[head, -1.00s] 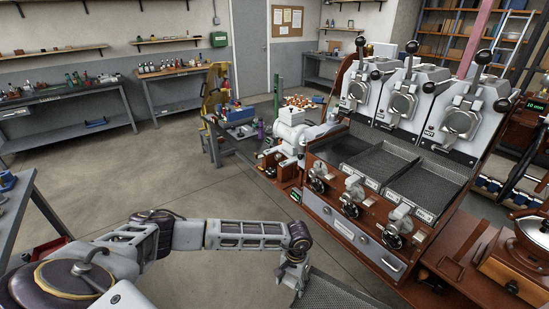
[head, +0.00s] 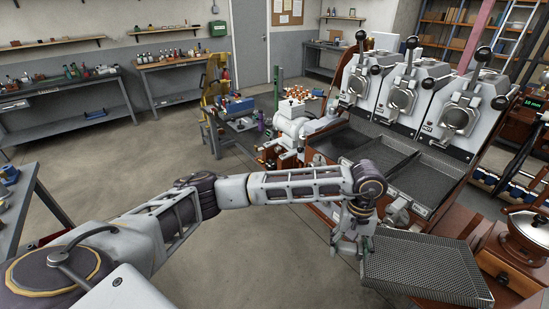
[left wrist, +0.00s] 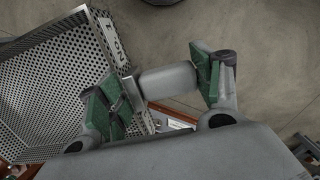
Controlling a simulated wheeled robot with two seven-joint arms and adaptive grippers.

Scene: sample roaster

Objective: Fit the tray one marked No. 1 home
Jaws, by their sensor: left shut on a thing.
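Tray one is a grey perforated metal tray (head: 425,268) at the lower right of the head view, held in the air in front of the roaster. In the left wrist view the tray (left wrist: 50,85) shows its mesh floor and a rim plate marked No. 1. My left gripper (head: 349,246) is shut on the tray's grey handle; its green-padded fingers (left wrist: 160,83) lie either side of it. The roaster's left bay (head: 338,139) looks dark and without a tray. The middle bay (head: 383,153) and right bay (head: 428,178) hold mesh trays. My right gripper is out of view.
Three roaster drums (head: 403,95) with black-knobbed levers rise behind the bays. My left arm hides much of the roaster's front and its valves. A grinder with a domed lid (head: 525,228) stands close to the right of the held tray. Open floor lies left.

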